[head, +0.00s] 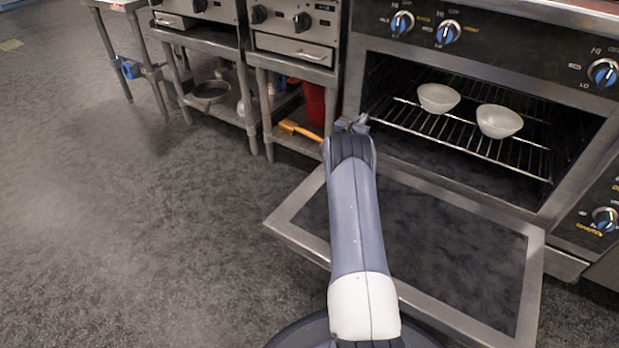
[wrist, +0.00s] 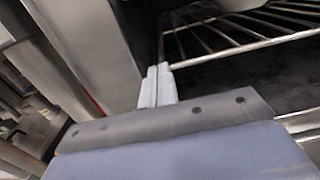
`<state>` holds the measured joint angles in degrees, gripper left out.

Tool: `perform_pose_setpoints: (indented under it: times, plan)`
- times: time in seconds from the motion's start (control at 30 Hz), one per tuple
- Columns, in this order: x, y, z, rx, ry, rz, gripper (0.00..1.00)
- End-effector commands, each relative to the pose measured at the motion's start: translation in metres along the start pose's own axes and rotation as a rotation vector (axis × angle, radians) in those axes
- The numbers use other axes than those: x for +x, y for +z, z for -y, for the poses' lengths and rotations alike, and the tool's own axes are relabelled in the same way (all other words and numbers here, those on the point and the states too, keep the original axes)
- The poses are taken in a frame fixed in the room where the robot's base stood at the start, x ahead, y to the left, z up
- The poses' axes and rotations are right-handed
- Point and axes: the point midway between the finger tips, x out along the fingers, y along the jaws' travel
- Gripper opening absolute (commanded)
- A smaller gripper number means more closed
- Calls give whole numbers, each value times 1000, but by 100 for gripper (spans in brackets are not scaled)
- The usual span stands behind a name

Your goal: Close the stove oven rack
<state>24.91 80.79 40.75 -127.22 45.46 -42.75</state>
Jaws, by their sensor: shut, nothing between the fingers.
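The stove oven (head: 355,65) stands at the right in the head view with its cavity open. Its wire rack (head: 465,130) is inside, and its front edge sits near the oven mouth. The rack also shows in the wrist view (wrist: 225,38). Two white bowls (head: 438,97) (head: 499,121) rest upright on the rack. The oven door (head: 430,240) is folded down flat, below the opening. My gripper (head: 352,124) is at the left side of the oven mouth, by the left frame post. In the wrist view its fingers (wrist: 157,85) are together and empty, beside the rack's end; contact cannot be told.
The lowered door spreads around and under my arm. Left of the oven stand steel units with shelves holding a pan (head: 210,90), a red bucket (head: 318,105) and a yellow-handled tool (head: 298,130). The grey floor (head: 130,240) at the left is clear.

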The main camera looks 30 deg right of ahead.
Motion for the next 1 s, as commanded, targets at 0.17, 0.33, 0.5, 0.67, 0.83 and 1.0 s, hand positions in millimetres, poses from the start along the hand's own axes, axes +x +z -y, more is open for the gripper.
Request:
perform_pose_setpoints:
  times: [0.17,0.33,0.5,0.67,0.83,1.0]
  plan:
    - [13,-1,1,1,-1,0,0]
    - [18,0,0,1,1,-1,0]
    - [20,2,0,1,2,1,0]
    - [20,2,1,0,2,2,0]
    - [19,3,0,0,2,3,0]
    - [5,4,-13,0,2,4,0]
